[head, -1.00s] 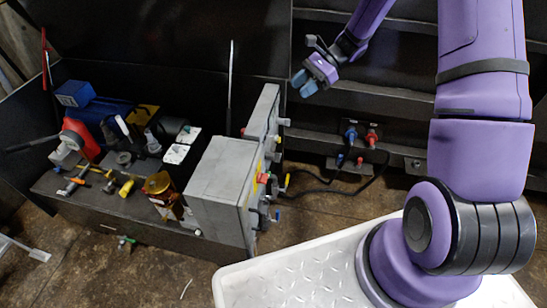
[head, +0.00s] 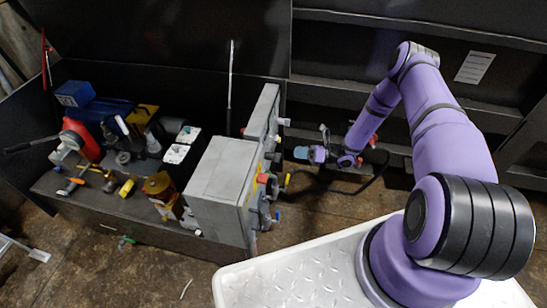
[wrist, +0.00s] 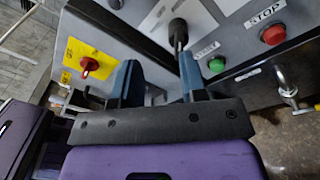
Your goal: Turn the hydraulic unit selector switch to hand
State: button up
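The grey control box (head: 222,185) stands left of centre in the head view, with its panel side facing right. In the wrist view its panel (wrist: 235,20) is close, and a black knob or lever (wrist: 178,32) shows just past the right fingertip. I cannot tell for sure that this is the selector switch, or read its position. A red rotary switch on a yellow plate (wrist: 75,52) is left of the fingers. My gripper (wrist: 156,72) is open and empty, its blue fingers apart. In the head view it (head: 303,153) is right of the box, pointing left.
A green button (wrist: 216,65) and a red button (wrist: 273,34) under a "STOP" label are on the panel at right. A metal handle (wrist: 285,85) sticks out below. In the head view, black cables (head: 340,190) hang right of the box. Floor shows below them.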

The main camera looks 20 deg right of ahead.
aim_at(273, 157)
notch_tip(273, 157, down, 4)
jog(key=s+m+t, duration=0.1)
jog(key=m+t, duration=0.1)
jog(key=x, duration=1.1)
jog(key=shift+s+f, duration=0.1)
jog(key=shift+f, duration=0.2)
jog(key=c, duration=0.6)
